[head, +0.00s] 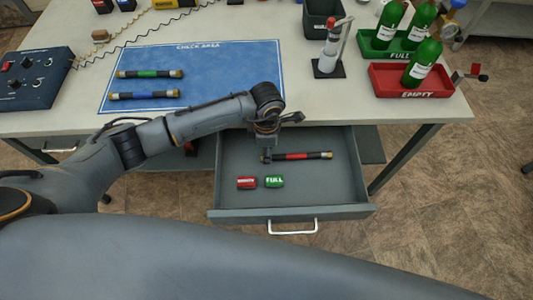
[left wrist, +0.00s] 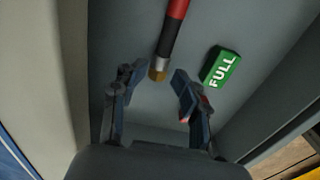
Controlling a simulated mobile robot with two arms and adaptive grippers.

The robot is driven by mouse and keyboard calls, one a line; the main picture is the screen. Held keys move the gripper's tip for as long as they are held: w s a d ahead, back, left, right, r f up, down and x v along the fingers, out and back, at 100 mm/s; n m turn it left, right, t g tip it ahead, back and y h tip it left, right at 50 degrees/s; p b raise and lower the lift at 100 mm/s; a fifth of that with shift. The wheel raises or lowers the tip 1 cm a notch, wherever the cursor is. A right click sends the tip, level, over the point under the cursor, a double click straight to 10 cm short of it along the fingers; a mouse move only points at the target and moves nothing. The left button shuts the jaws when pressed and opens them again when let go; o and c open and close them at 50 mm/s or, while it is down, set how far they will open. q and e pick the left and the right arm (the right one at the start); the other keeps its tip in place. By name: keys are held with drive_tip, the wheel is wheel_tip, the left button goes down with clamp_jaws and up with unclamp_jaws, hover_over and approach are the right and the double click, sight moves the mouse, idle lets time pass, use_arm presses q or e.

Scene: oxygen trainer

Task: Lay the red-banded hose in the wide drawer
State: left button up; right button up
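The red-banded hose (head: 303,156), black with brass ends, is in the open wide drawer (head: 290,213), toward its back, lying roughly left to right. My left gripper (head: 268,156) is over the drawer at the hose's left end. In the left wrist view the fingers of my left gripper (left wrist: 156,84) are spread, with a gap on each side of the hose's brass end (left wrist: 157,73). The red band (left wrist: 177,9) shows at the top of that view. My right gripper is in neither view.
A red tag (head: 246,183) and a green FULL tag (head: 274,182) lie near the drawer's front. Green-banded (head: 150,74) and blue-banded (head: 144,95) hoses lie on the blue mat (head: 230,75). Red EMPTY (head: 440,86) and green FULL racks (head: 371,52) hold green bottles.

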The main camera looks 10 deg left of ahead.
use_arm(q)
wheel_tip(320, 180, up, 10)
drive_tip(key=shift+f+b, duration=0.15)
drive_tip(key=shift+b, duration=0.15)
drive_tip(key=shift+d, duration=0.1)
